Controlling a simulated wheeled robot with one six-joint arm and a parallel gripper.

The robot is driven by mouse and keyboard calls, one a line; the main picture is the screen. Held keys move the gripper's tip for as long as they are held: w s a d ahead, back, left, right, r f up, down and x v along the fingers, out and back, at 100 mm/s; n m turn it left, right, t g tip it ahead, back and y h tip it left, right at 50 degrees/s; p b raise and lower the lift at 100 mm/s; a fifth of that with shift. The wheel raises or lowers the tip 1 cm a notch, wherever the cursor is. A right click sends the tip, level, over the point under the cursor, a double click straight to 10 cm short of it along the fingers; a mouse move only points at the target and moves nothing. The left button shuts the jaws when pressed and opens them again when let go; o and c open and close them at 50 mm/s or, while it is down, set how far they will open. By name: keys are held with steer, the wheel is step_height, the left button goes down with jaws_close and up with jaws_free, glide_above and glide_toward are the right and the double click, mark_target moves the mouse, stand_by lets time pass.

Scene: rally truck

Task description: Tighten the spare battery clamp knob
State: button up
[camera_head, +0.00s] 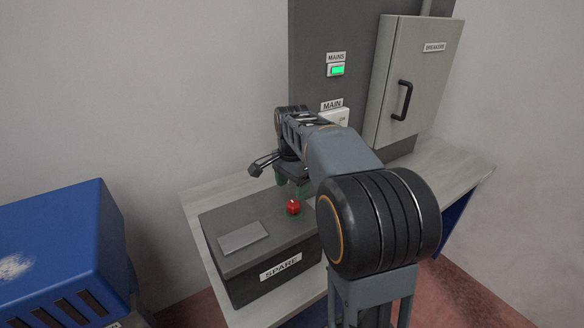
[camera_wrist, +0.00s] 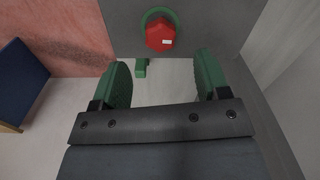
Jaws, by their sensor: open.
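The grey battery box labelled SPARE (camera_head: 222,272) sits on the bench. The red clamp knob (camera_head: 293,207) stands on its top near the back right. In the wrist view the knob (camera_wrist: 160,34) has a pale mark and a green ring around its base; a small green tab (camera_wrist: 141,68) shows below it. My gripper (camera_head: 289,184) is just above and behind the knob in the head view, partly hidden by my arm. In the wrist view my gripper (camera_wrist: 162,72) is open and empty, its green fingers apart, with the knob beyond the fingertips and not between them.
A blue cabinet (camera_head: 60,245) stands at left. Behind are a green-lit MAINS indicator (camera_head: 336,70), a MAIN switch partly hidden by my arm, and a closed BREAKERS cabinet (camera_head: 425,75). The bench (camera_head: 455,165) is clear at right.

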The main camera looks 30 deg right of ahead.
step_height(320, 180, up, 6)
steer(key=shift+r, duration=0.25)
stand_by(0.5)
steer(key=n+t, duration=0.1)
steer(key=n, duration=0.5)
glide_above(291, 202)
steer(key=s, duration=0.1)
steer(key=f, duration=0.4)
steer(key=shift+s+a+f, duration=0.15)
steer(key=shift+a+f, duration=0.15)
steer(key=shift+f, duration=0.05)
steer(key=s+a+f+n+t, duration=0.1)
steer(key=s+a+f+n, duration=0.2)
steer(key=s, duration=0.5)
steer(key=s+a+f+n+t, duration=0.2)
steer(key=s+a+f+n, duration=0.1)
steer(key=s+a+n, duration=0.2)
steer(key=shift+s+a+n, duration=0.2)
steer(key=shift+s+n, duration=0.1)
steer(key=shift+s, duration=1.05)
